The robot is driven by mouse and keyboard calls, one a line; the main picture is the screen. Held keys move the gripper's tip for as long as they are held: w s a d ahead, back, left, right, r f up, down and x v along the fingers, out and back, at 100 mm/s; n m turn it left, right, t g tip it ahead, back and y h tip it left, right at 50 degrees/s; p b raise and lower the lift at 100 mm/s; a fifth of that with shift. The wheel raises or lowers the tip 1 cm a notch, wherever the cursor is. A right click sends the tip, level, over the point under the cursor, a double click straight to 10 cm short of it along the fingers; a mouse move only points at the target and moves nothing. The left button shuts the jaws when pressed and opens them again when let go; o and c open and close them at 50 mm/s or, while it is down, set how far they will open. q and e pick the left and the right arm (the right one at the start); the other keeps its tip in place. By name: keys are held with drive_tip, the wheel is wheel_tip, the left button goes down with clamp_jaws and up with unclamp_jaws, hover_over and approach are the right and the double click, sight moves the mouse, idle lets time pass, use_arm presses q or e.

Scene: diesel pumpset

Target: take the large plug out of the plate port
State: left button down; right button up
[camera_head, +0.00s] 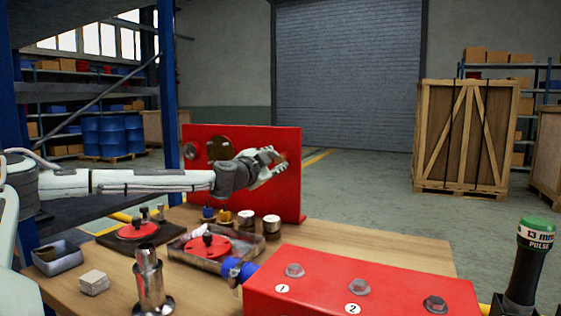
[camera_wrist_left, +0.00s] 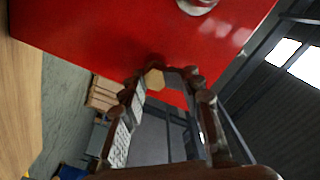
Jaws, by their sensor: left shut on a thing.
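The red plate (camera_head: 240,199) stands upright at the back of the bench, and its face fills the top of the left wrist view (camera_wrist_left: 90,35). My left gripper (camera_head: 276,160) is at the plate's right part, its fingers shut on the large plug. In the left wrist view a tan hexagonal head of the plug (camera_wrist_left: 154,79) shows at the fingertips, against the plate's edge area. The fingers hide the port, so I cannot tell how far the plug sits in it. My right gripper is not in view.
A round metal fitting (camera_head: 189,151) is on the plate's left side. Below stand small metal cylinders (camera_head: 271,224) and a tray (camera_head: 262,246) with a red disc. A red block with bolts (camera_head: 362,290) takes up the front right. The bench's right rear is clear.

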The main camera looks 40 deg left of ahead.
use_arm(q)
drive_tip(key=n, duration=0.2)
drive_tip(key=r+n, duration=0.1)
drive_tip(key=n, duration=0.1)
drive_tip(key=shift+r, duration=0.15)
drive_tip(key=shift+d, duration=0.15)
drive_tip(key=n, duration=1.2)
drive_tip(key=c, duration=1.6)
unclamp_jaws()
drive_tip(key=o, duration=0.4)
drive_tip(key=shift+d, duration=0.2)
